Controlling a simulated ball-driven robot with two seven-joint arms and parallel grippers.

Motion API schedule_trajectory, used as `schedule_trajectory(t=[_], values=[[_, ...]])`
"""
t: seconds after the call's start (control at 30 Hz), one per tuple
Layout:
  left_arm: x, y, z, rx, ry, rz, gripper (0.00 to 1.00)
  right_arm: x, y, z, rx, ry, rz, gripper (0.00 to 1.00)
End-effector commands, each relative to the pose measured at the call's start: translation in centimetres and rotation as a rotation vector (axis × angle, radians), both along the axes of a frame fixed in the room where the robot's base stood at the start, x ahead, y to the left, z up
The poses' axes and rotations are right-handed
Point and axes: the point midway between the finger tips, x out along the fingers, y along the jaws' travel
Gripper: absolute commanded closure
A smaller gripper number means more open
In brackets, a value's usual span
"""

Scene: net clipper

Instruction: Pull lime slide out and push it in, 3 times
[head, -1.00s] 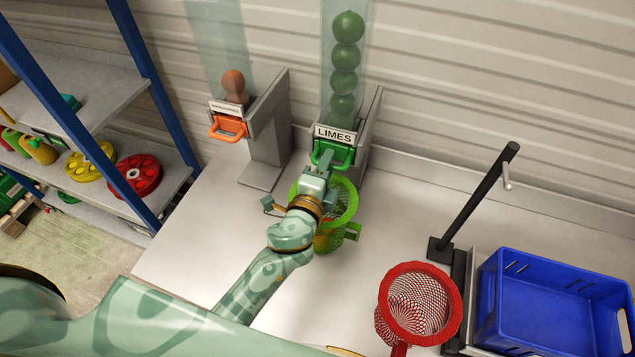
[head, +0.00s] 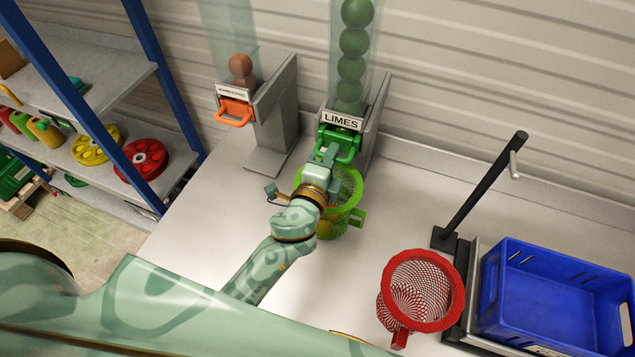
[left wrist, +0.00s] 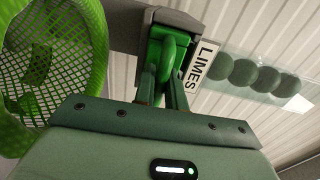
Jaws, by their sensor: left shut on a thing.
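The lime slide (head: 340,136) is green with a loop handle and sits under the LIMES label (head: 341,121) at the front of the grey dispenser (head: 370,125). It sticks out a little from the housing. My left gripper (head: 329,154) is shut on the handle, which shows between the fingers in the left wrist view (left wrist: 168,60). Green limes (head: 353,42) are stacked in the clear tube above. A green net (head: 346,190) hangs below the slide, partly hidden by my left arm; something orange shows inside it. My right gripper is not in view.
An orange-handled dispenser (head: 235,108) stands to the left. A red net (head: 420,290) and a blue crate (head: 560,300) are at the lower right, beside a black lever (head: 485,190). The white table between them is clear. Shelves stand at the far left.

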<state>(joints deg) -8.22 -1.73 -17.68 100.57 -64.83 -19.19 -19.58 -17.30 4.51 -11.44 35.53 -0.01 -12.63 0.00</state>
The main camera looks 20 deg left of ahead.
Motion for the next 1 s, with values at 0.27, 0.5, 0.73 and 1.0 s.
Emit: schedule_trajectory(t=[0.27,0.5,0.73,1.0], values=[[-2.1,0.1,-0.3,0.000,0.005,-0.001,1.00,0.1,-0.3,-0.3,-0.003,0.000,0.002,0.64],[-3.8,0.1,-0.3,0.001,0.006,-0.001,1.00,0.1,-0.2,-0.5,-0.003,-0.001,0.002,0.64],[-5.4,0.1,-0.4,0.000,0.006,-0.001,1.00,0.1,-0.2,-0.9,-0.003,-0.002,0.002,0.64],[-7.3,0.2,-0.4,0.000,0.006,-0.001,1.00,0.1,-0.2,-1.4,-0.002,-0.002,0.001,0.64]])
